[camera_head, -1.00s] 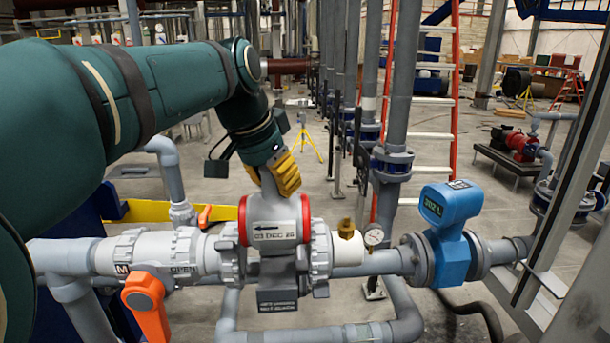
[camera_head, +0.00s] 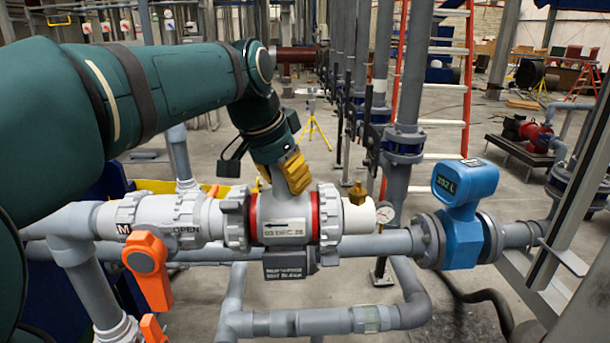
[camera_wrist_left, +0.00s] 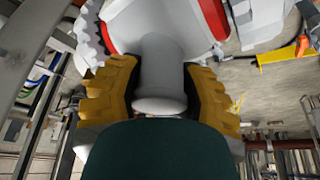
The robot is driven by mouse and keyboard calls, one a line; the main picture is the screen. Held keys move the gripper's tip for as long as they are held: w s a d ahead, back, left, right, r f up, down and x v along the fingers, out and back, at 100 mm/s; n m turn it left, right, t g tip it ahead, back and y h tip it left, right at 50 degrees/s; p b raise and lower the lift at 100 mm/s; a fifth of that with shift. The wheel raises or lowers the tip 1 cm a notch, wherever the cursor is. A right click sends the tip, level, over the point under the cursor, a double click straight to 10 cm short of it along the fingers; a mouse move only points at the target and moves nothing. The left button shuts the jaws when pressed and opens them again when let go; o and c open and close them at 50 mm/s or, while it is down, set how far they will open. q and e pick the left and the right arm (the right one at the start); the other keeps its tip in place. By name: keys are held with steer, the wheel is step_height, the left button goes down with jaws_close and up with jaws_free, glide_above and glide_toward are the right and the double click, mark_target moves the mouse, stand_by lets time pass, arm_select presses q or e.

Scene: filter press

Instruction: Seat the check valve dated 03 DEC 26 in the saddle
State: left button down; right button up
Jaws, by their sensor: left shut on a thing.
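The check valve (camera_head: 283,215) is a light grey body with red rings at both ends and a label reading 03 DEC 26. It lies level in the gap between two grey ribbed union nuts (camera_head: 236,216). The saddle (camera_head: 285,267) is below it, with a dark lettered plate on its front; whether the valve rests fully on it I cannot tell. My left gripper (camera_head: 293,175) has yellow fingers shut on the valve's upright stem. The left wrist view shows both fingers (camera_wrist_left: 160,92) around the grey stem (camera_wrist_left: 160,65). My right gripper is not in view.
An orange-handled valve (camera_head: 148,262) marked OPEN is left of the gap. Vertical pipes (camera_head: 408,110) stand behind. A lower pipe (camera_head: 300,323) runs beneath.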

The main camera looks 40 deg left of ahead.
arm_select(q)
steer(key=shift+r, duration=0.1)
steer(key=shift+c, duration=2.2)
jaws_free()
steer(key=v, duration=1.2)
steer(key=shift+d, duration=0.1)
